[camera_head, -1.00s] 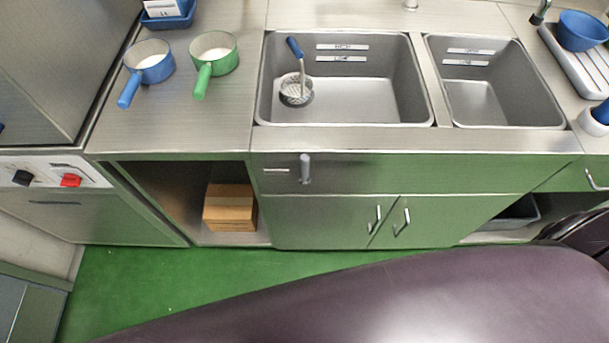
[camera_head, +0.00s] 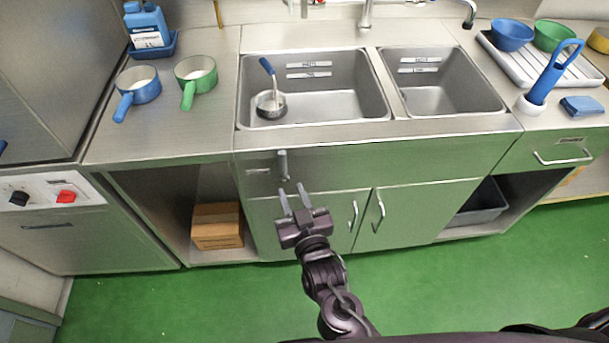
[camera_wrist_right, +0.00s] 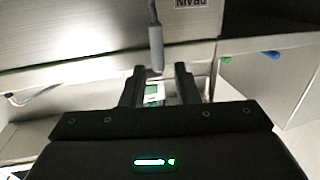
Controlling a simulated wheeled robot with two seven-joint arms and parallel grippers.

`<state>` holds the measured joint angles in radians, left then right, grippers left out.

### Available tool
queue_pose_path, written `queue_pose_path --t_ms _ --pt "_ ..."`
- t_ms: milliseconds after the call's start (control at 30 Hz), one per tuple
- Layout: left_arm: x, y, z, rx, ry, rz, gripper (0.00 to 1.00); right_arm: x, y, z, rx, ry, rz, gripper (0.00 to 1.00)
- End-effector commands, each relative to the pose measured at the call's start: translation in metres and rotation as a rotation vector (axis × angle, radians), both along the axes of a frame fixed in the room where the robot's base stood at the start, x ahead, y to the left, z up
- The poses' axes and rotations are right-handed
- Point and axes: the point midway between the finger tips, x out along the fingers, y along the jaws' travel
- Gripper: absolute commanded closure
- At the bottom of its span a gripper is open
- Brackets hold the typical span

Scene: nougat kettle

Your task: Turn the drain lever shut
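The drain lever (camera_head: 282,165) is a grey handle on the front panel below the left sink basin (camera_head: 315,103). It points straight down. My right gripper (camera_head: 293,190) is open and empty in front of the panel, its two fingers just below the lever in the head view. In the right wrist view the lever (camera_wrist_right: 155,38) hangs just beyond the two spread fingertips (camera_wrist_right: 158,76), roughly between them in the picture. I see no grip on it; the exact gap is hard to tell. My left gripper is not in view.
A ladle (camera_head: 269,88) stands in the left basin. Blue (camera_head: 138,86) and green (camera_head: 196,75) pans sit on the left counter. Cupboard handles (camera_head: 378,212) stick out right of my gripper. A cardboard box (camera_head: 217,226) is in the open shelf at left. The green floor in front is free.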

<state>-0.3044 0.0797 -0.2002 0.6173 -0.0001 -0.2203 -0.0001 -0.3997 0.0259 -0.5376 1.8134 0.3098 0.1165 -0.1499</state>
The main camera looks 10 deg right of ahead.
Motion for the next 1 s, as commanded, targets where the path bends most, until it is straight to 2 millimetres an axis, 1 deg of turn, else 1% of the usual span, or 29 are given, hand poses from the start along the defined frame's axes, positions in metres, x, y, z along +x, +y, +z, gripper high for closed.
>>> queue_pose_path --t_ms 33,67,100,167,500,600,733,967,1000 --pt "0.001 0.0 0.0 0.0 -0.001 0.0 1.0 0.001 0.0 0.014 0.013 -0.025 -0.006 0.72" --pt "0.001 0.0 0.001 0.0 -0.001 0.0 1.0 0.002 0.001 0.02 0.018 -0.035 -0.008 0.72" --pt "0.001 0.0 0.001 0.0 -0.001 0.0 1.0 0.004 0.001 0.025 0.022 -0.045 -0.01 0.72" --pt "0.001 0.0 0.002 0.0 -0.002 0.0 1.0 0.008 0.002 0.028 0.025 -0.05 -0.012 0.72" --pt "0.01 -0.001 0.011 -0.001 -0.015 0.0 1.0 0.059 0.012 0.028 0.023 -0.049 -0.012 0.72" --pt "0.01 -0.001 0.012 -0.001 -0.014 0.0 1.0 0.07 0.014 0.027 0.024 -0.048 -0.01 0.72" --pt "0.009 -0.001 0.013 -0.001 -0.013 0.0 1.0 0.077 0.016 0.026 0.024 -0.046 -0.01 0.72" --pt "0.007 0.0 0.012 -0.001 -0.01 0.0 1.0 0.078 0.016 0.026 0.023 -0.045 -0.01 0.72" --pt "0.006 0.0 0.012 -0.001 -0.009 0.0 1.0 0.078 0.016 0.026 0.023 -0.045 -0.01 0.73"
